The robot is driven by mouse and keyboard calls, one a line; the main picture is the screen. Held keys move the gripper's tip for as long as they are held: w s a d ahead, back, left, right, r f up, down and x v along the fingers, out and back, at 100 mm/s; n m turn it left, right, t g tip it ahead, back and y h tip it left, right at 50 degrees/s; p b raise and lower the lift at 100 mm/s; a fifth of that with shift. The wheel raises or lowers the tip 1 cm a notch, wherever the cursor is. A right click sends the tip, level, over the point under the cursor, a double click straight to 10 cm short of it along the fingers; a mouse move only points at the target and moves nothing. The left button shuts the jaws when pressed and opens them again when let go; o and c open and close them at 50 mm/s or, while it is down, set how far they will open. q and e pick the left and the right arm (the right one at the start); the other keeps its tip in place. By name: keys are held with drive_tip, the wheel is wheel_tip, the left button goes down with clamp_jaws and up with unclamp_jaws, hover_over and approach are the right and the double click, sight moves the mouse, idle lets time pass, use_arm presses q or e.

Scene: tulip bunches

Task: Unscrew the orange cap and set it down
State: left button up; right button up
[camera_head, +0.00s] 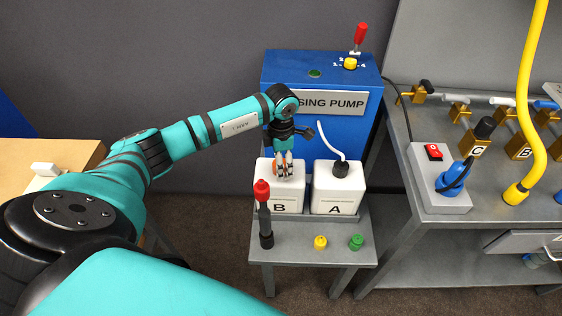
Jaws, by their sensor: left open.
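White container B (268,197) stands at the left of a grey stand, in front of the blue dosing pump (335,135). My left gripper (284,173) points down at the top of container B and is open. Small patches of orange show at its fingers; they seem to be the orange cap (283,169), but the fingers hide most of it. I cannot tell whether the fingers touch it. My right gripper is not in view.
White container A (338,188) with a white tube stands beside B. A red-topped black tool (264,212) stands in front of B. Yellow (320,242) and green (356,242) caps lie on the stand's front shelf (290,253), with bare room between the tool and yellow cap.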

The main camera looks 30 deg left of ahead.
use_arm(q)
drive_tip(key=shift+f, duration=0.25)
drive_tip(key=c, duration=1.2)
drive_tip(key=n+p, duration=0.1)
drive_tip(key=n, duration=0.1)
drive_tip(key=shift+r+n, duration=0.15)
drive_tip(key=shift+n, duration=1.35)
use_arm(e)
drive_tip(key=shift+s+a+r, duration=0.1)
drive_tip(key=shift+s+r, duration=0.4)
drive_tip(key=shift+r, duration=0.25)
use_arm(q)
drive_tip(key=shift+n+p, duration=0.75)
drive_tip(key=shift+n, duration=0.35)
drive_tip(key=shift+a+n+p, duration=0.1)
drive_tip(key=shift+n+p, duration=0.3)
drive_tip(key=shift+n, duration=1.1)
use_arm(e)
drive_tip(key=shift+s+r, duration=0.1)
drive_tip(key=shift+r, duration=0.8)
